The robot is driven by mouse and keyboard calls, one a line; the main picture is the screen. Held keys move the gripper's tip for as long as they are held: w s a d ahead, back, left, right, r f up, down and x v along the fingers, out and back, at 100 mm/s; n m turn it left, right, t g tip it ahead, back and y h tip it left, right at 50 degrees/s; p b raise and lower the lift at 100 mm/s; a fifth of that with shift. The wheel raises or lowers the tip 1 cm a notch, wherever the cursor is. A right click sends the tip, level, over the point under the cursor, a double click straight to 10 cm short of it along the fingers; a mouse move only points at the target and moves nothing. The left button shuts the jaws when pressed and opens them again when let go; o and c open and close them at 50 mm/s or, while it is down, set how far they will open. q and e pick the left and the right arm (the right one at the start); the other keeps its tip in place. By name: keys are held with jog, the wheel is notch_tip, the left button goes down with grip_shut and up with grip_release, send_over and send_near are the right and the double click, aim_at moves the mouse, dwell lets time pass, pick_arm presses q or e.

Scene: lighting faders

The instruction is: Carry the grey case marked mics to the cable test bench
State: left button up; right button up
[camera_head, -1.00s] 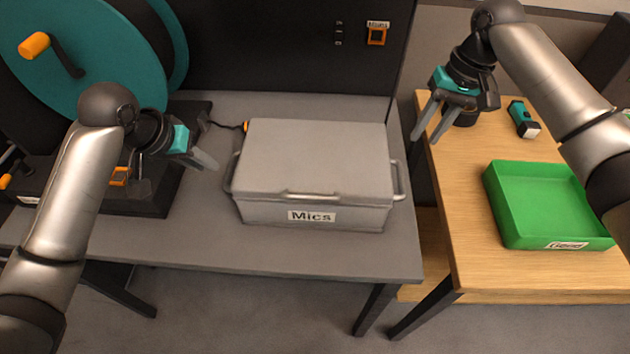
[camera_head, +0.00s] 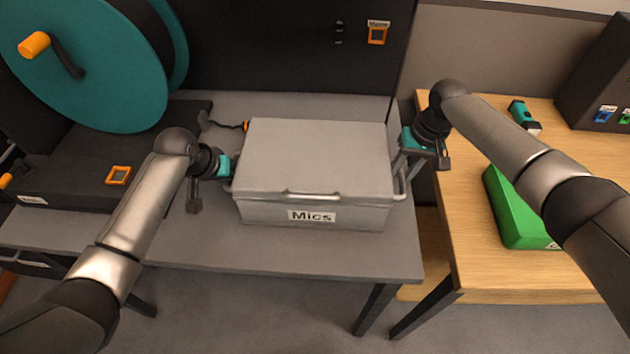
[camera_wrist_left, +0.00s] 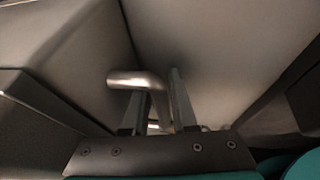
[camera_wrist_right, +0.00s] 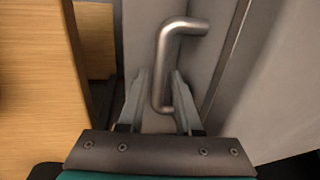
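The grey case marked Mics (camera_head: 315,155) sits closed and level on a grey table (camera_head: 300,258). It has a bar handle on each short side. My left gripper (camera_head: 228,184) is at the left handle; in the left wrist view the handle (camera_wrist_left: 135,80) runs between its two parted fingers. My right gripper (camera_head: 405,165) is at the right handle; in the right wrist view the upright bar (camera_wrist_right: 163,70) stands between its parted fingers. Neither gripper shows a clear squeeze. I cannot tell from any label which surface is the cable test bench.
A wooden table (camera_head: 470,245) stands close on the right, past a narrow gap. It holds a green tray (camera_head: 515,225), partly hidden by my right arm, a teal torch (camera_head: 523,116) and a dark box (camera_head: 600,80). A large teal reel (camera_head: 85,70) stands at left.

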pick_arm(q)
jog(key=shift+f, duration=0.1)
pick_arm(e)
jog(key=shift+f, duration=0.15)
pick_arm(q)
jog(key=c, duration=0.4)
pick_arm(e)
jog(key=c, duration=0.4)
pick_arm(q)
grip_shut()
pick_arm(e)
grip_shut()
pick_arm(q)
jog(key=shift+w+r, duration=0.2)
pick_arm(e)
jog(key=shift+w+r, duration=0.15)
jog(key=shift+r, duration=0.1)
